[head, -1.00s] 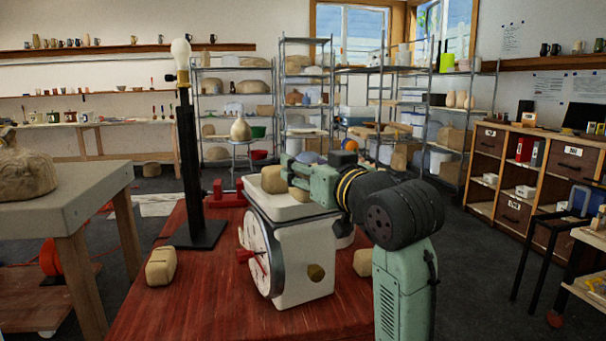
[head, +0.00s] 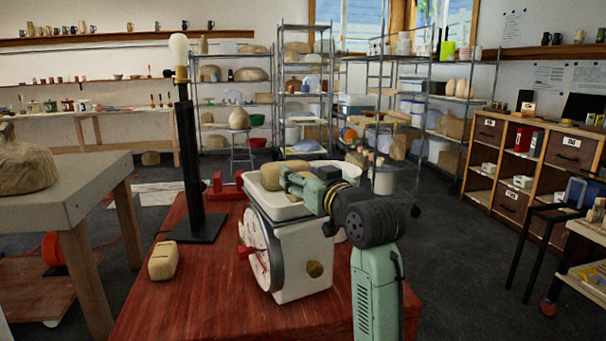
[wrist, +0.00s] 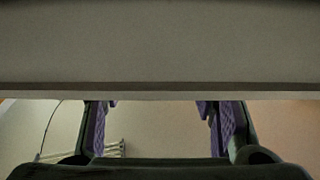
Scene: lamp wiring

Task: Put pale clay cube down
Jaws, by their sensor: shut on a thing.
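A pale clay piece (head: 270,177), which looks like the pale clay cube, is at my gripper's fingertips over the white pan (head: 272,208) of a scale (head: 303,262). My gripper (head: 286,180) comes in from the right and is shut on it. I cannot tell whether the cube touches the pan. In the wrist view the purple finger pads (wrist: 163,128) show on both sides, with a pale surface between them. A broad grey-beige band fills the top of that view, and the cube's outline is not clear there.
The scale stands on a red table (head: 190,290). A slotted clay block (head: 163,261) lies on the left, near a black lamp stand (head: 190,160) with a bulb (head: 179,48). More clay (head: 298,166) shows just behind my gripper.

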